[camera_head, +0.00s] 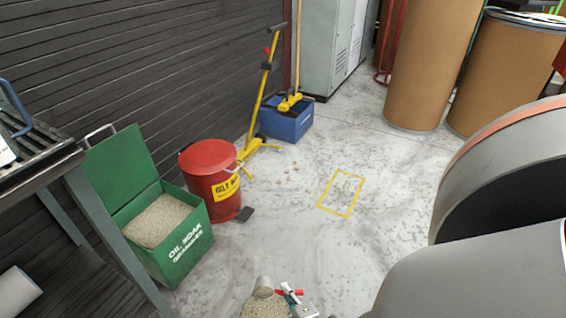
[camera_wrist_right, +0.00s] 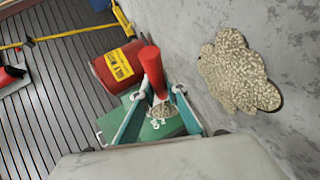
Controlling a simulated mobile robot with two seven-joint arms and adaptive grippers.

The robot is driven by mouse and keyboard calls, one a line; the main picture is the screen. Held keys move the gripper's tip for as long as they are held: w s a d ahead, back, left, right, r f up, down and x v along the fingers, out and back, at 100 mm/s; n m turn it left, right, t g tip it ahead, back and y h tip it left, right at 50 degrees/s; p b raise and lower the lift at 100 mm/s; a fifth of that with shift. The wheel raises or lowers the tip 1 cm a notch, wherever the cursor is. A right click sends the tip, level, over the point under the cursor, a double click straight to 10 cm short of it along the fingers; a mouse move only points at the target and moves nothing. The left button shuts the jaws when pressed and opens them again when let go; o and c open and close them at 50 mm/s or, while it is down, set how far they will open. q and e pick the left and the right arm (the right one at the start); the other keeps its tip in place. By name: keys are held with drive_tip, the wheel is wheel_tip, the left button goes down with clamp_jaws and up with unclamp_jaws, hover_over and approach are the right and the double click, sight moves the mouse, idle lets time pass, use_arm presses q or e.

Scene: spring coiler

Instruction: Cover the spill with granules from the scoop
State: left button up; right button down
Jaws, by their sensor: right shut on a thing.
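My right gripper (camera_head: 289,293) is at the bottom of the head view, shut on the red handle of the scoop (camera_head: 263,284). The scoop's grey metal cup points up and left in that view. In the right wrist view the two teal fingers (camera_wrist_right: 152,105) close around the red handle (camera_wrist_right: 151,66). The cup is mostly hidden there. A beige heap of granules (camera_wrist_right: 238,70) lies on the concrete floor; it also shows at the head view's lower edge (camera_head: 262,306). A dark strip runs along the heap's edge, either spill or shadow. My left gripper is out of view.
The open green granule bin (camera_head: 184,252) and the red oily-waste can (camera_head: 212,171) stand along the slatted wall. A blue bucket (camera_head: 288,123) and yellow stand (camera_head: 260,98) are behind. A yellow floor rectangle (camera_head: 325,198) lies on clear floor. Brown drums (camera_head: 428,60) stand at the back.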

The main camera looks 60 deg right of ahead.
idle(0.4)
idle(2.4)
idle(1.4)
